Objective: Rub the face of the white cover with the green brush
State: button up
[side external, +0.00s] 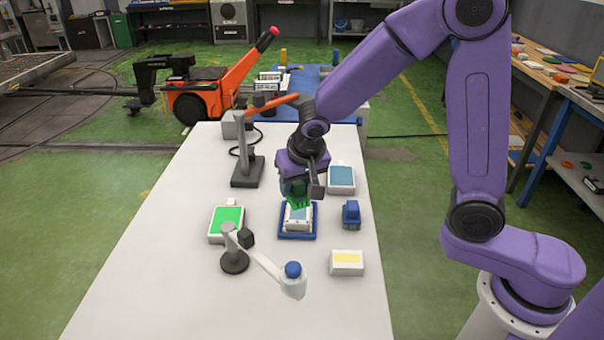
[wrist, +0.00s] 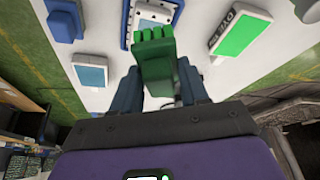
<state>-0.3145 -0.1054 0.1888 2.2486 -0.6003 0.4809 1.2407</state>
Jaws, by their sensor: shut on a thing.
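The white cover (side external: 298,221) sits in a blue frame (side external: 284,235) on the white table. My gripper (side external: 299,182) is shut on the green brush (side external: 296,194), with the bristle end pointing down. In the wrist view, the brush (wrist: 157,62) is between my two fingers, its bristles towards the cover. The bristles overlap the cover's far edge in the side view; I cannot tell whether they touch it.
A green-topped box (side external: 227,220) stands left, a blue-topped box (side external: 341,178) behind right, a blue block (side external: 351,213) right and a yellow-topped box (side external: 346,262) front right. A jointed lamp (side external: 234,261) reaches across the front. A dark-based stand (side external: 247,172) is behind left. The table's front is bare.

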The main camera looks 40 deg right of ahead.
jog(key=shift+f, duration=2.7)
jog(key=shift+w+d+f, duration=0.45)
jog(key=shift+d+f, duration=0.05)
jog(key=shift+f, duration=0.3)
jog(key=shift+w+d, duration=2.5)
jog(key=shift+s+a, duration=2.85)
jog(key=shift+a, duration=0.05)
notch_tip(320, 180, up, 2)
jog(key=shift+a+r, duration=0.1)
jog(key=shift+a, duration=0.05)
jog(key=shift+s+r, duration=0.15)
jog(key=shift+r, duration=2.8)
